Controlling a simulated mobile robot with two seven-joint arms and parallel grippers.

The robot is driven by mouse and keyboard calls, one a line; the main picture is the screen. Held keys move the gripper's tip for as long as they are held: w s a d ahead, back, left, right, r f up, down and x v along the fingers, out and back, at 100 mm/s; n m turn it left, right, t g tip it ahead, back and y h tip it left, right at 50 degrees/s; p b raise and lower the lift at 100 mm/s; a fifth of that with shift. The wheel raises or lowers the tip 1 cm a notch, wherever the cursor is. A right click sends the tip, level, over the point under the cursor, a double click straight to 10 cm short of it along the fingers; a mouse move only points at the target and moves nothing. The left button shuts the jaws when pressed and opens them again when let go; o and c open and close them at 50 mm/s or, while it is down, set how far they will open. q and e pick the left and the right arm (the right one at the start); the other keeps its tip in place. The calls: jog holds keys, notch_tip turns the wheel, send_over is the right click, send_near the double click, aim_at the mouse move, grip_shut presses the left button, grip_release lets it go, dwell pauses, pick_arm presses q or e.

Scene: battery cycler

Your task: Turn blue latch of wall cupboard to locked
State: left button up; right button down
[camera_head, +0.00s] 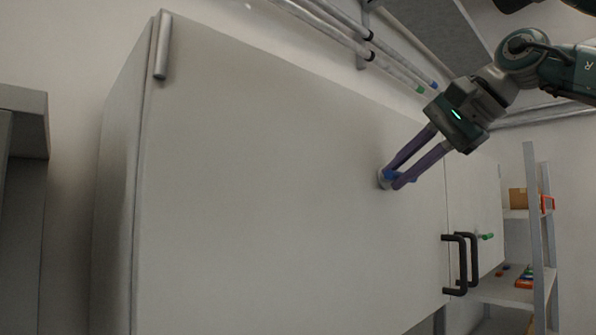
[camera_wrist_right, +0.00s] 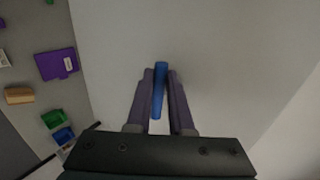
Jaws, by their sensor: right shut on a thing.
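The wall cupboard (camera_head: 270,190) is a large pale grey box with closed doors. Its blue latch (camera_head: 389,175) sits on the left door's face, on a round base, partly hidden by my fingers. My right gripper (camera_head: 394,181) reaches it from the upper right, with its purple fingers shut on the latch. In the right wrist view the blue latch (camera_wrist_right: 159,90) stands lengthwise between the two fingers (camera_wrist_right: 160,98). My left gripper is not in view.
Two black door handles (camera_head: 461,263) and a green latch (camera_head: 486,236) are at the right. Beyond stands a shelf rack (camera_head: 540,230) with several small items. Pipes (camera_head: 345,35) run along the wall above the cupboard.

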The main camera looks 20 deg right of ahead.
jog(key=c, duration=0.8)
grip_release()
jog(key=p+v, duration=0.1)
jog(key=v, duration=0.9)
